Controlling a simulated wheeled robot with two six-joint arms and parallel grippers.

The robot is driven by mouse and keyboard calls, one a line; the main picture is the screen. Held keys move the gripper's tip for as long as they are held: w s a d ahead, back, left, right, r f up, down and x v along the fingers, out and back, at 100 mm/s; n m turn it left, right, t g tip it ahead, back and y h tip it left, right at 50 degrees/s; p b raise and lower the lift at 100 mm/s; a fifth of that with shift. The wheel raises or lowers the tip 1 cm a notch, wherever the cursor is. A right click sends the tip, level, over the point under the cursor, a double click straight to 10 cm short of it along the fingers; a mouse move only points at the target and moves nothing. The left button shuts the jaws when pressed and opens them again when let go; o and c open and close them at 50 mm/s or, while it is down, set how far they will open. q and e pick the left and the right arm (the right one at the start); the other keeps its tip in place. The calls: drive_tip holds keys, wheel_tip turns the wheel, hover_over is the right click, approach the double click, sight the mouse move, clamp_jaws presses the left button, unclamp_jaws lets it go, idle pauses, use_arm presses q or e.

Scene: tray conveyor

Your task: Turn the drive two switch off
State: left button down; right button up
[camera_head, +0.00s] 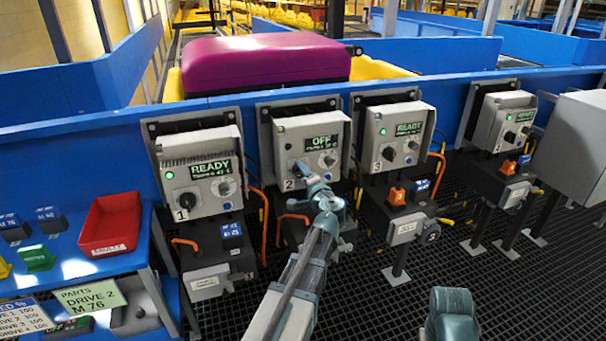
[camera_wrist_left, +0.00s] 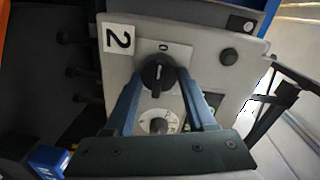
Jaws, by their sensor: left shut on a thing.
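The drive two box (camera_head: 289,139) is grey, with a number 2 plate and a display reading OFF; its lamp looks dark. Its black rotary switch (camera_wrist_left: 157,76) shows in the left wrist view, with its pointer line toward the 0 mark above it. My left gripper (camera_head: 307,178) reaches the front of this box and covers the switch in the head view. In the left wrist view its two fingers (camera_wrist_left: 162,82) are closed on the switch knob. A white dial (camera_wrist_left: 158,124) sits beside the switch, between the fingers.
Box 1 (camera_head: 196,160) and box 3 (camera_head: 405,128) flank box 2 and read READY with green lamps. Another box (camera_head: 510,112) stands farther right. A purple case (camera_head: 265,60) lies behind the blue rail. A red bin (camera_head: 110,223) sits on the left shelf.

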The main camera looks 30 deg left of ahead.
use_arm(q)
drive_tip(key=shift+s, duration=0.1)
idle(0.3)
drive_tip(key=shift+c, duration=1.1)
unclamp_jaws()
drive_tip(key=shift+d, duration=0.1)
drive_tip(key=p+v, duration=0.1)
drive_tip(key=v, duration=1.2)
drive_tip(key=shift+s+d, duration=0.15)
drive_tip(key=shift+d, duration=0.1)
